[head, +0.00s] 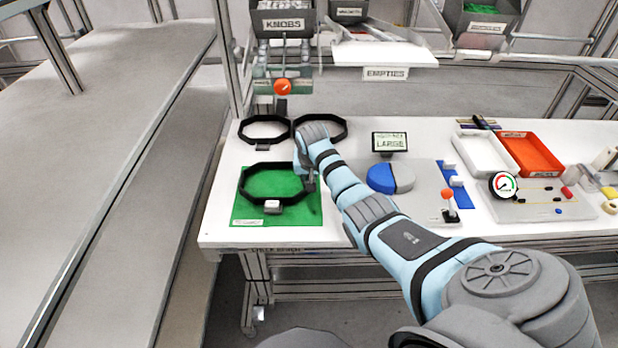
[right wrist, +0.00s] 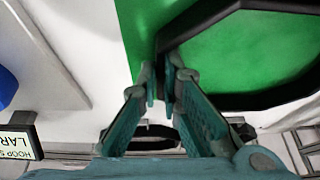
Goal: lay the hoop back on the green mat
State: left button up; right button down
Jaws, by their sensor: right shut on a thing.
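The black octagonal hoop (head: 253,199) is level over the green mat (head: 305,218), with a small pale tag on its front. I cannot tell whether its underside touches the mat. My right gripper (head: 308,182) is shut on the hoop's right side. In the right wrist view the fingers (right wrist: 163,80) pinch the hoop's dark rim (right wrist: 205,20), with the green mat (right wrist: 235,62) behind it. My left gripper is not in view.
Two more black hoops, a left one (head: 246,138) and a right one (head: 340,136), stand behind the mat. A sign reading LARGE (head: 390,142), a blue and grey disc (head: 391,178), a white tray (head: 462,148) and an orange tray (head: 530,153) are to the right.

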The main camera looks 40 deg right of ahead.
jog(key=shift+f, duration=0.1)
jog(key=c, duration=1.7)
grip_release()
